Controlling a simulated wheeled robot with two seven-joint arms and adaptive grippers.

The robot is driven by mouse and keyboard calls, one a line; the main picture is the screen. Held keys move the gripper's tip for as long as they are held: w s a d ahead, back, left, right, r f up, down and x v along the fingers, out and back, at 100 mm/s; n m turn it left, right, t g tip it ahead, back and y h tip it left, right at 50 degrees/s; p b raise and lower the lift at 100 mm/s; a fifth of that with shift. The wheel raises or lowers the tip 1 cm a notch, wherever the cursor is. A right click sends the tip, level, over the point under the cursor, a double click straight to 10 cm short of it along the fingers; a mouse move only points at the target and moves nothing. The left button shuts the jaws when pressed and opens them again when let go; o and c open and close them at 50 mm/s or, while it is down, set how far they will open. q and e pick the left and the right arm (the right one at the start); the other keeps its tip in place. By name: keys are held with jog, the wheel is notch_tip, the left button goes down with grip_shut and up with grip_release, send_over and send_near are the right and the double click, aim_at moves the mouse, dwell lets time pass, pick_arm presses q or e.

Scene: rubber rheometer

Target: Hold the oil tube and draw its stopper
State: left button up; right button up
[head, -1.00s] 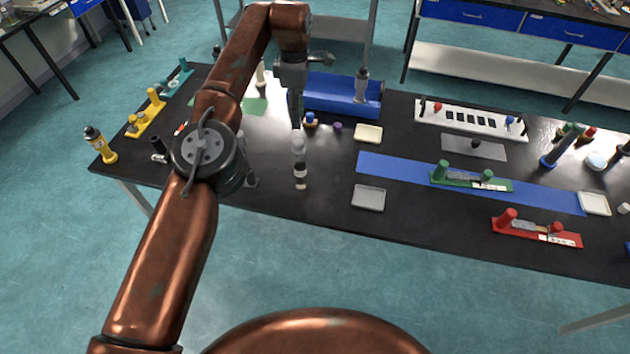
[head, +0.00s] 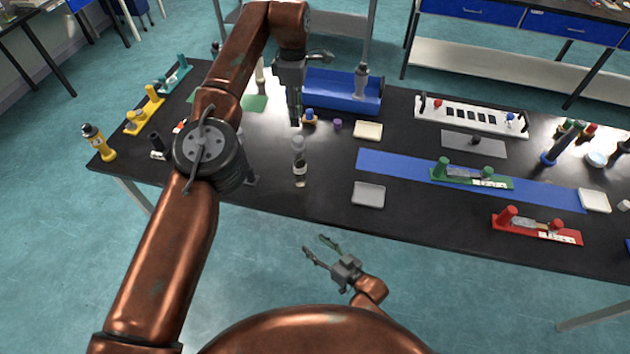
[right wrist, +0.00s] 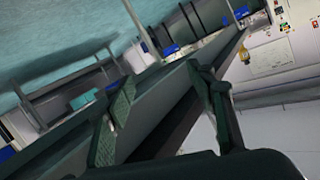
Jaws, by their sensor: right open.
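An upright clear tube (head: 299,168) with a greyish top and a pale lower part stands near the front edge of the black table. It looks like the oil tube, but its stopper is too small to make out. My left gripper (head: 295,122) points down just behind and above it in the head view, apart from it; its fingers are seen edge-on, so their gap is unclear. My right gripper (head: 320,248) is open and empty in front of the table's front edge. Its spread fingers (right wrist: 165,112) show in the right wrist view with nothing between them.
A blue bin (head: 335,92), a cream tray (head: 368,131) and a grey tray (head: 369,195) are close by. A blue strip (head: 400,168) runs right.

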jog(key=a+r+n+y, duration=0.2)
jog(key=a+r+y, duration=0.35)
jog(key=r, duration=0.85)
jog(key=t+h, duration=0.3)
jog(key=h, duration=0.2)
send_near(304, 171)
jog(key=x, duration=0.4)
jog(key=shift+a+r, duration=0.15)
jog(key=shift+a, duration=0.05)
jog(key=shift+w, duration=0.35)
jog(key=x, duration=0.7)
jog(key=shift+w+a, duration=0.1)
jog(key=shift+w, duration=0.05)
